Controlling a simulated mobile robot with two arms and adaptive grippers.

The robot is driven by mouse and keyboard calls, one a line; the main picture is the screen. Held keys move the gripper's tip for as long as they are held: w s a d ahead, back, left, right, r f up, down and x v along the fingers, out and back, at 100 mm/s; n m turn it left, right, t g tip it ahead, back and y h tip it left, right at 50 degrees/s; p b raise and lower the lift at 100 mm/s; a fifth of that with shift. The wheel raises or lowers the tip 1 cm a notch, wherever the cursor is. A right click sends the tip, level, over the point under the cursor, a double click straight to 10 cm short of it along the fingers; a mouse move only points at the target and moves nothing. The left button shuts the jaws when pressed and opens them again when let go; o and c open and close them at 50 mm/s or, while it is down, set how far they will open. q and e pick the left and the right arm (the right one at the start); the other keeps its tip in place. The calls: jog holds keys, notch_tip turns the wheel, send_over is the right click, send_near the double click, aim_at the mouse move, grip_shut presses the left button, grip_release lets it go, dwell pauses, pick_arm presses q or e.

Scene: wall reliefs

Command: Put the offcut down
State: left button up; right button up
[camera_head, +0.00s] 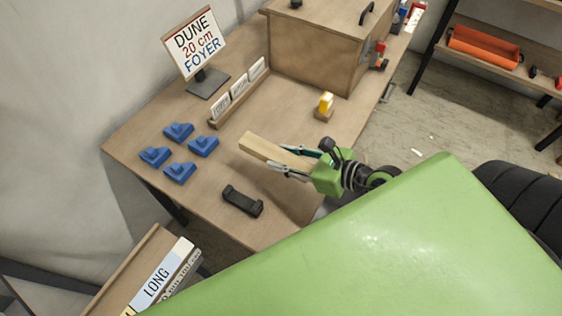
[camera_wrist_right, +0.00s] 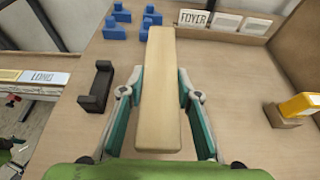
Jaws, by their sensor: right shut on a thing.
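The offcut (camera_head: 265,147) is a pale, long wooden block above the workbench (camera_head: 150,115). My right gripper (camera_head: 287,165) is shut on its near end. In the right wrist view, the offcut (camera_wrist_right: 161,85) points away between the two fingers of the right gripper (camera_wrist_right: 161,105). I cannot tell whether its far end touches the bench. My left gripper is not in view.
Several blue blocks (camera_head: 178,132) and a dark cradle (camera_head: 243,200) are on the bench. A sign (camera_head: 195,42), a card rack (camera_head: 240,92), a wooden cabinet (camera_head: 318,48) and a yellow item (camera_head: 326,102) stand further back. Bench surface between them is clear.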

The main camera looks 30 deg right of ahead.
aim_at(282, 157)
jog(key=w+f, duration=0.1)
jog(key=f, duration=0.1)
jog(key=w+d+f+b, duration=0.1)
jog(key=w+f, duration=0.1)
jog(key=shift+w+f+b, duration=0.15)
jog(key=shift+f+b, duration=0.05)
jog(key=shift+b, duration=0.1)
jog(key=shift+w+d+f+b, duration=0.15)
jog(key=shift+f+b, duration=0.7)
jog(key=shift+f, duration=0.8)
jog(key=shift+f, duration=0.15)
jog(key=o, duration=1.2)
jog(key=shift+c, duration=0.2)
